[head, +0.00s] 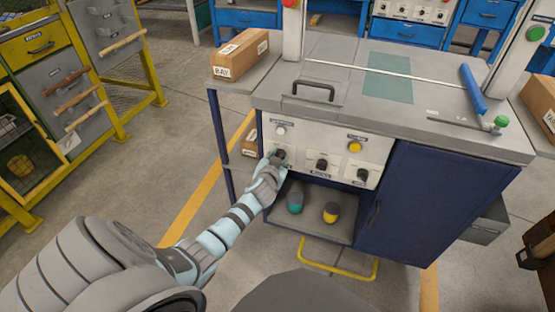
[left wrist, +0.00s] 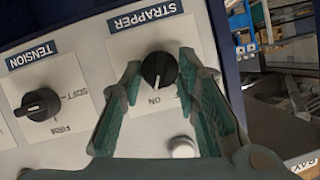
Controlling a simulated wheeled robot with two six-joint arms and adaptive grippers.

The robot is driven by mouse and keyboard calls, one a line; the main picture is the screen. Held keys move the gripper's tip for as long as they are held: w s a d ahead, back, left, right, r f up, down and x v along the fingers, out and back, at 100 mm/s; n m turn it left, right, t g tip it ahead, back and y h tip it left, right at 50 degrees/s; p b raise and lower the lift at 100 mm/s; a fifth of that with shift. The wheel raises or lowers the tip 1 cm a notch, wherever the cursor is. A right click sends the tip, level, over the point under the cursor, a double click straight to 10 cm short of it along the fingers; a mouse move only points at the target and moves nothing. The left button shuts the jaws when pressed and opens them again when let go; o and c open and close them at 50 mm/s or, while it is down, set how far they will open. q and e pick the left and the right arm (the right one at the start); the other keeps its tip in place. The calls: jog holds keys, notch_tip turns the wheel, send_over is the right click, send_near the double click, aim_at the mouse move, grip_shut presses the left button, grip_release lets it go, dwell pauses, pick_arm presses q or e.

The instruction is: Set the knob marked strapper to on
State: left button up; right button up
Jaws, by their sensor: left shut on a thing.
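The strapper knob (left wrist: 160,70) is a black dial on a white plate, under a blue-edged label reading STRAPPER that appears upside down in the left wrist view. Its white mark points toward the word ON. My left gripper (left wrist: 160,77) has its two green fingers on either side of the knob, shut on it. In the head view my left gripper (head: 275,162) is at the leftmost knob of the cabinet's front panel (head: 300,143) and partly hides it. My right gripper is not in view.
The tension knob (left wrist: 38,104) is beside the strapper knob, and a third knob (head: 362,175) is farther right. A pale button (head: 281,130) and a yellow button (head: 354,147) sit above. An open shelf below holds a teal item (head: 295,202) and a yellow one (head: 331,212).

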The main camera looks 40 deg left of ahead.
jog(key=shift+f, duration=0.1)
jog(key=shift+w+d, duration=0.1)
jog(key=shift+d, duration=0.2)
pick_arm(q)
jog(key=o, duration=1.2)
jog(key=shift+c, duration=0.2)
jog(key=v, duration=1.2)
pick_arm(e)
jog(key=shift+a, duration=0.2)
